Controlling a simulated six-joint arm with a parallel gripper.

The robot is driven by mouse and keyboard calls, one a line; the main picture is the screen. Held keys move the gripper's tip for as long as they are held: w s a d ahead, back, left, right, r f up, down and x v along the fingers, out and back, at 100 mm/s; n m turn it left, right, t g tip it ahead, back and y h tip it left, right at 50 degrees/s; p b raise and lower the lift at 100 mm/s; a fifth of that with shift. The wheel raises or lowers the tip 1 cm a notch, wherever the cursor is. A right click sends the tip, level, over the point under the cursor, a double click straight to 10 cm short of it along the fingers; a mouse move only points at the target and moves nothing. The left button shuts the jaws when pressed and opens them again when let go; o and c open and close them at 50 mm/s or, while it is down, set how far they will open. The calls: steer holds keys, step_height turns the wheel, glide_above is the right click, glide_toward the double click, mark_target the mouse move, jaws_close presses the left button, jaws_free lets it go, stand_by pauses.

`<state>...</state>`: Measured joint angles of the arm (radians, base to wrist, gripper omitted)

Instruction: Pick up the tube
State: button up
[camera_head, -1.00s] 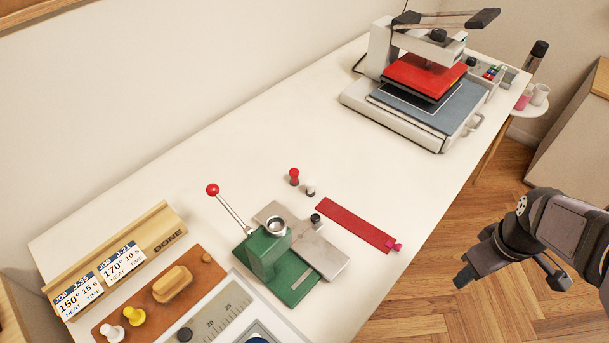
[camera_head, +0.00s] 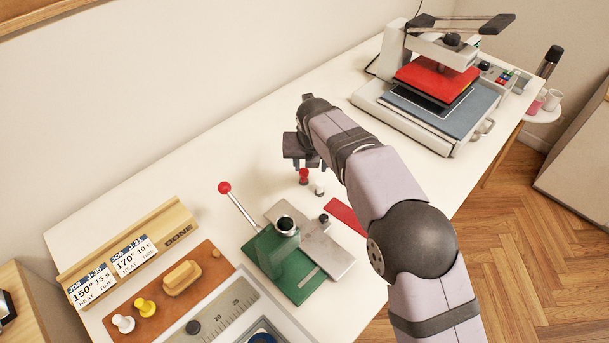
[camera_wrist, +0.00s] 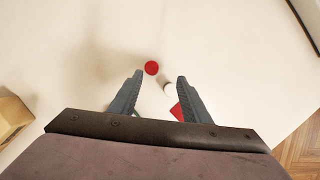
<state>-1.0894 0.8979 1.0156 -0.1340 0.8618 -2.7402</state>
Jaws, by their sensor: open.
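No thing here is clearly a tube; the nearest small upright pieces are a red-topped peg (camera_head: 304,176) and a small white piece with a dark top (camera_head: 319,189) to its right. My gripper (camera_head: 308,165) is open and empty above the table, just behind these pieces in the head view. In the wrist view, the red round top (camera_wrist: 151,68) and the white piece (camera_wrist: 167,87) show between the finger lines of my gripper (camera_wrist: 160,77), not held. The height gap cannot be told.
A green hand press (camera_head: 285,260) with a red-knobbed lever stands in front. A red strip (camera_head: 343,216) lies beside it, partly behind my arm. A heat press (camera_head: 430,105) stands at back right. A wooden rack (camera_head: 130,245) is at left. The table behind my gripper is clear.

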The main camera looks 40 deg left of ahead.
mark_target(304, 171)
steer(key=shift+n, duration=0.5)
steer(key=shift+s+a+p+x, duration=0.2)
steer(key=shift+p+x, duration=0.45)
steer(key=shift+x, duration=0.6)
steer(key=shift+s+a+p+x, duration=0.1)
steer(key=shift+a+p+x, duration=0.15)
steer(key=shift+p+x, duration=0.7)
steer(key=shift+s+a+p+x, duration=0.15)
steer(key=shift+a+p+x, duration=0.15)
steer(key=shift+x, duration=1.25)
steer(key=shift+r, duration=0.1)
jaws_close()
